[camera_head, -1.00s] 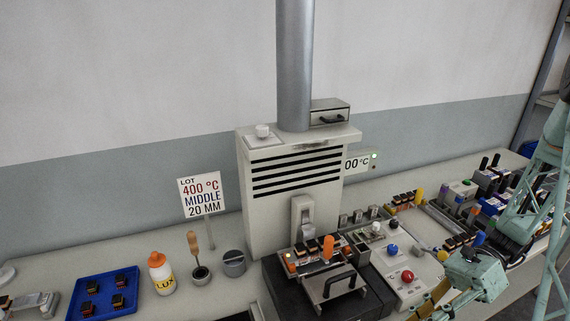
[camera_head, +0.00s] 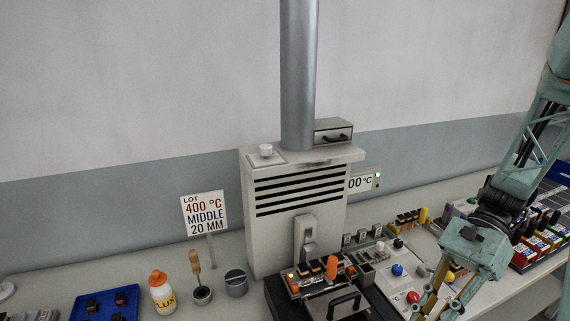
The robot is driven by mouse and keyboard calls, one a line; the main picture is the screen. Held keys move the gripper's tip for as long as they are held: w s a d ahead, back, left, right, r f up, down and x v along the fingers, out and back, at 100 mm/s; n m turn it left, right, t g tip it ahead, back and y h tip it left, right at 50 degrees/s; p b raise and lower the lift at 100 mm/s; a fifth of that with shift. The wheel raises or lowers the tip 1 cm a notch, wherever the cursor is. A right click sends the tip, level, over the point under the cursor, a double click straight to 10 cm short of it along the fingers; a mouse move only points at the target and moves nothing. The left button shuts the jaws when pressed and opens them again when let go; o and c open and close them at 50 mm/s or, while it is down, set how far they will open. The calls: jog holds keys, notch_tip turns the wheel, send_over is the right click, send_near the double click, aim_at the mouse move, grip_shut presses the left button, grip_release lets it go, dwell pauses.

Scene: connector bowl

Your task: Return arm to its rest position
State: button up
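My gripper (camera_head: 446,300) is at the lower right of the head camera view, pointing down. It hangs over the pale control panel with the coloured knobs. Two separated finger parts show, but the tips run close to the bottom edge. I see nothing held between them. My arm reaches up from it along the right edge of the view.
A grey furnace unit (camera_head: 272,236) with a tall pipe stands centre. Before it is a fixture (camera_head: 345,303) with orange-handled parts. A blue tray (camera_head: 75,309), white bottle (camera_head: 162,296) and grey pot (camera_head: 236,285) stand left. Coloured bins (camera_head: 540,246) lie right, close to my arm.

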jog(key=s+a+r+n+t+h, duration=0.2)
jog(key=s+r+n+t, duration=0.1)
jog(key=r, duration=0.4)
jog(key=s+a+r+n+t+h, duration=0.3)
jog(key=s+r+n, duration=0.2)
jog(key=r, duration=0.3)
jog(key=s+a+r+n+t+h, duration=0.2)
jog(key=s+r+n+t+h, duration=0.1)
jog(key=r+n, duration=0.3)
jog(key=shift+s+a+r+t, duration=0.4)
jog(key=shift+s+r+t, duration=0.25)
jog(key=shift+r, duration=0.2)
dwell(0.5)
